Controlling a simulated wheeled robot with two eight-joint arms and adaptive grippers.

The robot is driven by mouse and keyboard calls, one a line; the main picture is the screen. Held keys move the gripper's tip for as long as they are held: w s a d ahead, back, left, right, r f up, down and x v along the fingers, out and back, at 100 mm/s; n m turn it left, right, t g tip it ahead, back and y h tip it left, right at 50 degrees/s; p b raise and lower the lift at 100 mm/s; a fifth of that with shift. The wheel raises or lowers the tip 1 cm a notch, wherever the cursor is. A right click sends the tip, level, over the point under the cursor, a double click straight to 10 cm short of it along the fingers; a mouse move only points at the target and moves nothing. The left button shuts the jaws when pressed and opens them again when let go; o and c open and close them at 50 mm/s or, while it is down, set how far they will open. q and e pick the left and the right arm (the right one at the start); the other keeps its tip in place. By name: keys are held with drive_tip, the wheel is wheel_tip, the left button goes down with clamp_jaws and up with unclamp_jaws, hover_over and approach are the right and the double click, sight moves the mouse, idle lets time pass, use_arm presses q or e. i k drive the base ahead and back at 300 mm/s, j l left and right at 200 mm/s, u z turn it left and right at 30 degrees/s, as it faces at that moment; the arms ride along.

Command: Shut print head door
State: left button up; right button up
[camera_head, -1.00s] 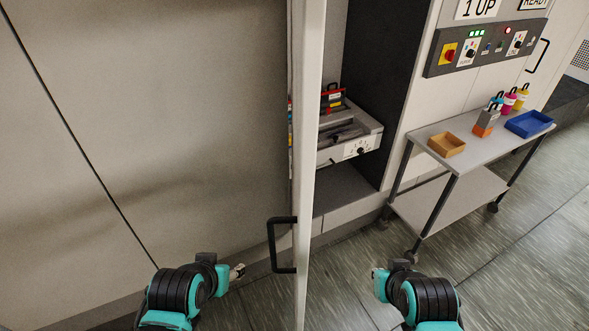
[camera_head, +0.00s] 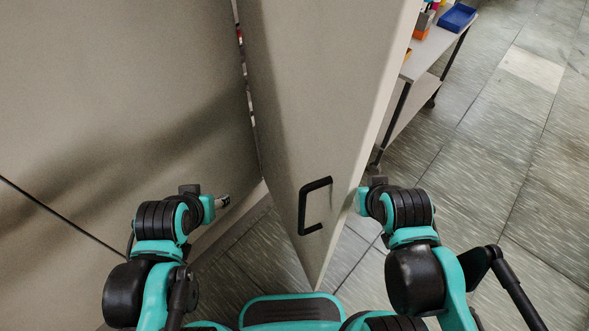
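The print head door (camera_head: 305,95) is a tall grey panel standing open in the middle of the head view, its edge towards me. Its black bar handle (camera_head: 304,207) is on the left face, low down. My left gripper (camera_head: 223,201) is left of the handle, apart from it, in front of the cabinet wall. My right gripper (camera_head: 362,200) is on the right side of the door, close to its free edge; I cannot tell if it touches. The finger openings of both are too small to read. The print head bay is hidden behind the door.
A large grey cabinet panel (camera_head: 110,90) fills the left. A wheeled cart (camera_head: 424,50) with a blue tray (camera_head: 457,18) and an orange item (camera_head: 421,32) stands at the upper right. Green floor (camera_head: 500,160) on the right is open.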

sight(322, 75)
drive_tip(key=k+j+u, duration=0.1)
drive_tip(key=k+j, duration=0.55)
drive_tip(key=j, duration=0.15)
drive_tip(key=k+j, duration=0.15)
drive_tip(key=j, duration=0.15)
drive_tip(key=k+j, duration=0.1)
drive_tip(key=j, duration=0.15)
